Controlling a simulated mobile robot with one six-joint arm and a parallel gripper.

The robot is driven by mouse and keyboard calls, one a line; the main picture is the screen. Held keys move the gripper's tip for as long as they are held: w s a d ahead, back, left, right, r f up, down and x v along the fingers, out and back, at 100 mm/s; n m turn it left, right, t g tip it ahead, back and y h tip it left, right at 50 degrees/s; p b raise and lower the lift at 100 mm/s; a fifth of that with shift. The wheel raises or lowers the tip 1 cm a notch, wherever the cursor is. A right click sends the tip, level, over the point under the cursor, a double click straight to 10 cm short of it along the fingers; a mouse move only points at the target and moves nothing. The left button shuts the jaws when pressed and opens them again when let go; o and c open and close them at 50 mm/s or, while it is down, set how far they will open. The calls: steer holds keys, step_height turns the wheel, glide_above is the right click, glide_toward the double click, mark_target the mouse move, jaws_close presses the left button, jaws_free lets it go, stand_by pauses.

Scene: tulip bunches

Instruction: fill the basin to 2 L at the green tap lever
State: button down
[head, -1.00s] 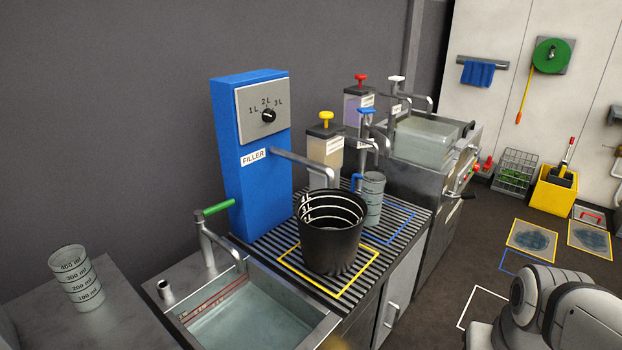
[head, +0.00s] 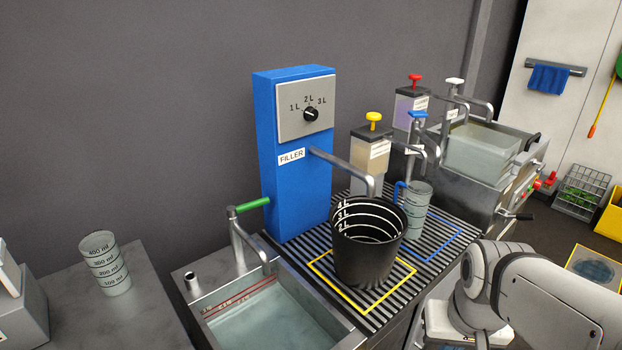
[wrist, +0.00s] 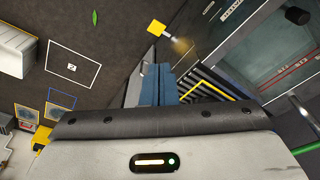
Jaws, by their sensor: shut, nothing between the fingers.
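The basin (head: 345,335) sits sunk in the counter at bottom centre with clear water (head: 262,322) in it. Red level lines (head: 238,296) run along its back wall; I cannot read the exact level. The green tap lever (head: 252,204) sits on a grey tap (head: 240,240) behind the basin, pointing right towards the blue filler. No stream shows from the spout. In the wrist view the basin water (wrist: 262,45) is at upper right and the green lever (wrist: 306,148) at lower right. My gripper (wrist: 156,72) is shut and empty, apart from the lever.
The blue filler (head: 290,190) stands behind a black bucket (head: 368,250) on a striped grate (head: 300,240). A measuring jug (head: 417,210) and pump dispensers (head: 368,165) stand beyond. A graduated cup (head: 106,268) is on the left counter.

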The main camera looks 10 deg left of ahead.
steer(key=w+a+f+n+t+b, duration=0.2)
steer(key=w+a+t, duration=0.25)
steer(key=w, duration=0.75)
steer(key=n+t+y+b, duration=0.5)
steer(key=n+y, duration=0.2)
steer(key=y, duration=0.4)
glide_toward(257, 205)
steer(key=b+x, duration=0.1)
steer(key=x, duration=0.5)
steer(key=shift+w+a+f, duration=0.1)
steer(key=shift+w+f, duration=0.05)
steer(key=shift+f, duration=0.05)
steer(key=shift+w+a+b, duration=0.15)
steer(key=shift+b, duration=0.15)
